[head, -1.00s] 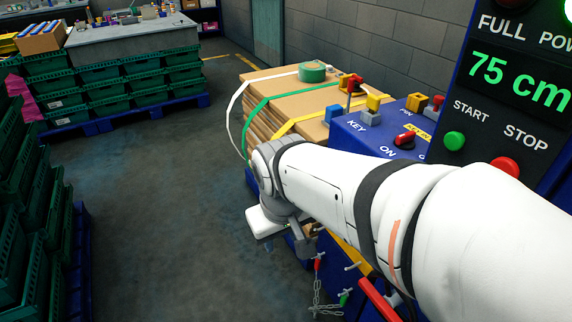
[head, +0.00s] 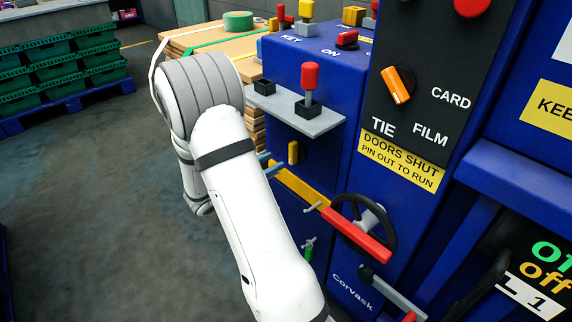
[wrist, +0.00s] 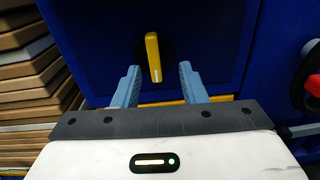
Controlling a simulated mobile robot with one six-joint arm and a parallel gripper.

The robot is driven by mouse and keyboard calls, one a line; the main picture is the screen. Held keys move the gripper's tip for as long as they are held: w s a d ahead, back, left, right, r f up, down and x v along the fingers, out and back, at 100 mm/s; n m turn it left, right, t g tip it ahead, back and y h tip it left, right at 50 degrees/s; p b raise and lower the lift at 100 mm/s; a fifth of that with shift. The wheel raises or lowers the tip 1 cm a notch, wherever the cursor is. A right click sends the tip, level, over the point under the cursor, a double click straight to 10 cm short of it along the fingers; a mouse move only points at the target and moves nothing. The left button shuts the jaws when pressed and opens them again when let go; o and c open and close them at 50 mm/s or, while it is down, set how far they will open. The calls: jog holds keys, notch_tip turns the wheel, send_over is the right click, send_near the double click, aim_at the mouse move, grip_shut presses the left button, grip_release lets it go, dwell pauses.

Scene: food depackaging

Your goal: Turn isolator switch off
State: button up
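A yellow rotary handle (wrist: 153,57) on a dark round base, which I take to be the isolator switch, is on a blue panel in the wrist view. It is near upright, with a pale mark at its lower end and no readable label. In the head view the yellow handle (head: 293,152) shows edge-on below a grey shelf. My gripper (wrist: 158,84) is open, with blue fingers on either side of the handle's line, short of it and apparently not touching. In the head view the fingertips (head: 267,163) point at the panel, and my arm hides the rest of the gripper.
A grey shelf (head: 297,112) with a red-knobbed lever (head: 310,80) juts out above the handle. A yellow bar (head: 299,187), a red bar (head: 357,236) and a black handwheel (head: 380,222) stand to the lower right. Stacked cardboard (wrist: 30,70) is at left. Open floor (head: 95,190) lies left.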

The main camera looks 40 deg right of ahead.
aim_at(290, 152)
jog(key=shift+n+t, duration=0.3)
jog(key=shift+n, duration=0.1)
jog(key=d, duration=0.2)
jog(key=w+d+b, duration=0.1)
jog(key=d, duration=0.5)
jog(key=shift+w+f, duration=0.2)
jog(key=shift+f, duration=0.2)
jog(key=shift+c, duration=0.2)
jog(key=shift+a, duration=0.1)
grip_shut()
